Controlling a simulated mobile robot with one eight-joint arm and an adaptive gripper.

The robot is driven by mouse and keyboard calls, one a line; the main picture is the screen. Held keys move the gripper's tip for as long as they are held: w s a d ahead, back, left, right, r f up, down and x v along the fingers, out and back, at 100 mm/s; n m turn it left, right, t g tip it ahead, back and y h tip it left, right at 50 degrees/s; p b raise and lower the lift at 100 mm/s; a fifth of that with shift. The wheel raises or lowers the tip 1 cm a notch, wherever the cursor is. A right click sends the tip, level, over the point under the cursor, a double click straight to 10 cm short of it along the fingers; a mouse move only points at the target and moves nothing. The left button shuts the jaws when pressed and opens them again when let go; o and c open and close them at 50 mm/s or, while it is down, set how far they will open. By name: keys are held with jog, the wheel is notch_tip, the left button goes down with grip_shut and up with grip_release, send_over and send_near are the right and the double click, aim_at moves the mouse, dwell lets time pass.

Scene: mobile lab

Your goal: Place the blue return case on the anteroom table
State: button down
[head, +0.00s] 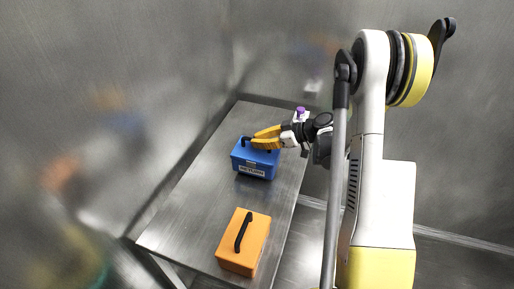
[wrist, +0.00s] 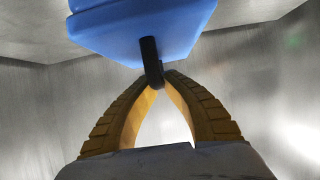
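The blue return case (head: 252,160) has a dark handle on top and a white label on its front that reads like "RETURN". It is at the middle of the metal table (head: 190,205), upright; I cannot tell for sure whether it rests on the top or hangs just above it. My gripper (head: 260,141) reaches in from the right at the case's handle. In the wrist view, the yellow fingers of my gripper (wrist: 158,84) come together on the black handle (wrist: 150,60), with the blue case (wrist: 150,28) beyond it. The case's far side is hidden.
An orange case (head: 243,243) with a black handle stands at the table's near end. A small purple-topped thing (head: 300,111) shows behind my wrist. Metal walls (head: 130,80) close in the table's left and back sides. The table's left near part is clear.

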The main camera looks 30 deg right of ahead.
aim_at(250, 148)
jog(key=shift+f+b, duration=0.35)
jog(key=shift+f, duration=1.2)
jog(key=c, duration=1.6)
grip_release()
